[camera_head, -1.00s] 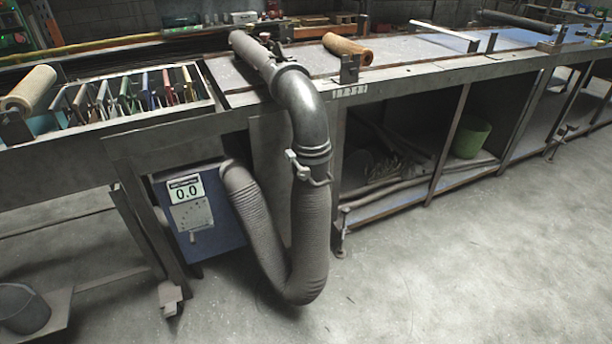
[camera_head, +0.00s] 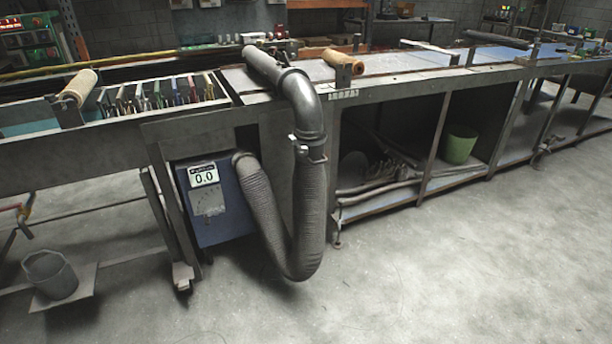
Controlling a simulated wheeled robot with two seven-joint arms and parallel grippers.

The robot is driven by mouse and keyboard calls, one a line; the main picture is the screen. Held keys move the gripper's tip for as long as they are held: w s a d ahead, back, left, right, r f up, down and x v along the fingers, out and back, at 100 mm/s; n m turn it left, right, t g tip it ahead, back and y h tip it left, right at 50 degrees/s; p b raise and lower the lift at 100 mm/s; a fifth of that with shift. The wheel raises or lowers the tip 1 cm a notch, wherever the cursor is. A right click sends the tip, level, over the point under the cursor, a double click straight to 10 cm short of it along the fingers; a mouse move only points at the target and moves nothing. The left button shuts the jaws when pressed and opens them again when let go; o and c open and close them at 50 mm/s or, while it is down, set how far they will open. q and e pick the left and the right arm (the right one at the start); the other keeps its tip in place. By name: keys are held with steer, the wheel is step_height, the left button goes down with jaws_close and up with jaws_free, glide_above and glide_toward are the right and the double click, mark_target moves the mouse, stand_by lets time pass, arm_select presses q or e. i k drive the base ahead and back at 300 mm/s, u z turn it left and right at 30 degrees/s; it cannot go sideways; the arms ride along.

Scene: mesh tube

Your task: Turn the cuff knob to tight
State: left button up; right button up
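The cuff knob (camera_head: 294,137) is a small pale piece on the cuff (camera_head: 311,151), a clamp band where the smooth grey metal elbow (camera_head: 306,112) meets the ribbed grey hose (camera_head: 312,205). The elbow comes over the front edge of the bench and points down. The hose hangs in a U and rises to a blue box (camera_head: 216,209) whose display (camera_head: 203,178) reads 0.0. The knob's setting is too small to tell. Neither of my grippers is in view.
The long bench (camera_head: 420,84) runs across the view, with a tan roll (camera_head: 343,61) on top and a rack of coloured pieces (camera_head: 165,95) at left. A green bin (camera_head: 458,144) stands on the lower shelf. A grey bucket (camera_head: 51,275) is at lower left. The front floor is clear.

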mark_target(302, 151)
steer(key=z, duration=0.85)
steer(key=k, duration=0.15)
steer(key=u, duration=1.95)
steer(key=i, duration=1.3)
steer(key=z, duration=0.3)
